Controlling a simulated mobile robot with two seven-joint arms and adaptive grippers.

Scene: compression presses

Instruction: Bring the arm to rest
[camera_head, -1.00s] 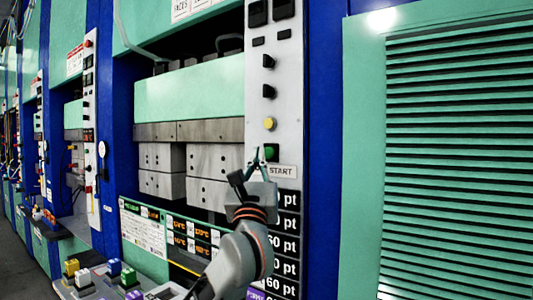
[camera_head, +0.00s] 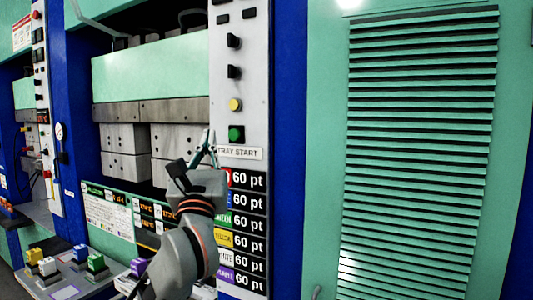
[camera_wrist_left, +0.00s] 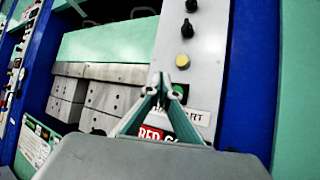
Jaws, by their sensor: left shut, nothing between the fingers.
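My left arm rises from the bottom of the head view, and my left gripper (camera_head: 207,146) points up with its thin fingers together and nothing between them. It is just left of the green button (camera_head: 236,133) above the "TRAY START" label (camera_head: 240,153), apart from it in the picture. In the left wrist view, the closed fingers (camera_wrist_left: 164,88) overlap part of the label and the edge of the green button (camera_wrist_left: 178,91). My right gripper is not in view.
The grey control panel (camera_head: 239,90) carries black switches, a yellow button (camera_head: 235,105) and rows of "60 pt" labels. Press blocks (camera_head: 178,140) are behind the gripper to the left. Coloured blocks (camera_head: 96,262) sit on a low shelf. A louvred green panel (camera_head: 325,130) stands right.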

